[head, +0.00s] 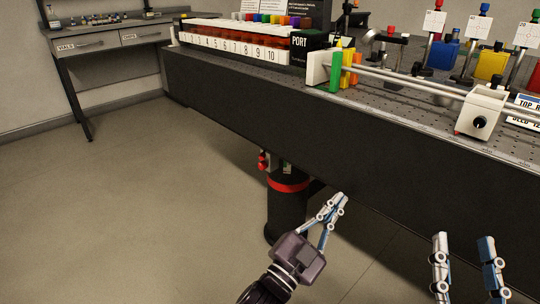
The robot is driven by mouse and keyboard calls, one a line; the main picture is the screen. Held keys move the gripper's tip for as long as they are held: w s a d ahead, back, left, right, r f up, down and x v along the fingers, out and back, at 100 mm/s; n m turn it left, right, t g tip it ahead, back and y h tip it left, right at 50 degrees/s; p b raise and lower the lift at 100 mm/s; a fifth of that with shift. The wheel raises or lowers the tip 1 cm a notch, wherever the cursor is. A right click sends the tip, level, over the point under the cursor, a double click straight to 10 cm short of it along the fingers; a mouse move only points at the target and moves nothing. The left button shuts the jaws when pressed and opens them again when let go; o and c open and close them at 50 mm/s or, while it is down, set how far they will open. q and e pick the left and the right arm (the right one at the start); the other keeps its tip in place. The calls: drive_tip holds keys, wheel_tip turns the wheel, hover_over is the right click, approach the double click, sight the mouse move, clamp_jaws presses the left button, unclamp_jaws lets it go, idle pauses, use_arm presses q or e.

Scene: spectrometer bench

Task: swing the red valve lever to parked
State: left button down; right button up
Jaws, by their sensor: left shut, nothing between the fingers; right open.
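A small red part (263,161), which looks like the red valve lever, shows beside a pale fitting at the top of the black bench leg (286,212). It is small and partly in shadow, so I cannot tell its exact position. My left gripper (339,198) is shut and empty, in front of the bench, to the right of the leg and lower in the picture than the red part. It is apart from the red part. My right gripper (463,237) is open and empty at the lower right, well away from it.
The dark bench front (300,120) runs across above the leg. A red band (288,185) circles the leg. On the bench top stand a numbered rack (232,47), a rail with a white block (482,111) and coloured plates. The floor at left is clear.

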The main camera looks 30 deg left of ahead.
use_arm(q)
drive_tip(key=w+a+f+g+y+p, duration=0.2)
drive_tip(key=w+a+f+g+y, duration=0.2)
drive_tip(key=w+a+f+y, duration=0.55)
drive_tip(key=w+a+m+g+y+p, duration=0.1)
drive_tip(key=w+a+y, duration=0.3)
drive_tip(key=a, duration=0.4)
drive_tip(key=shift+w+a+r+y, duration=0.35)
drive_tip(key=shift+w+a+r, duration=0.05)
drive_tip(key=shift+w, duration=0.15)
use_arm(e)
wheel_tip(320, 180, down, 15)
drive_tip(key=d+g+h, duration=0.1)
drive_tip(key=g+h, duration=0.1)
drive_tip(key=g, duration=0.5)
drive_tip(key=shift+w+d+g+h, duration=0.35)
drive_tip(key=shift+d+g+h, duration=0.05)
drive_tip(key=shift+r, duration=0.15)
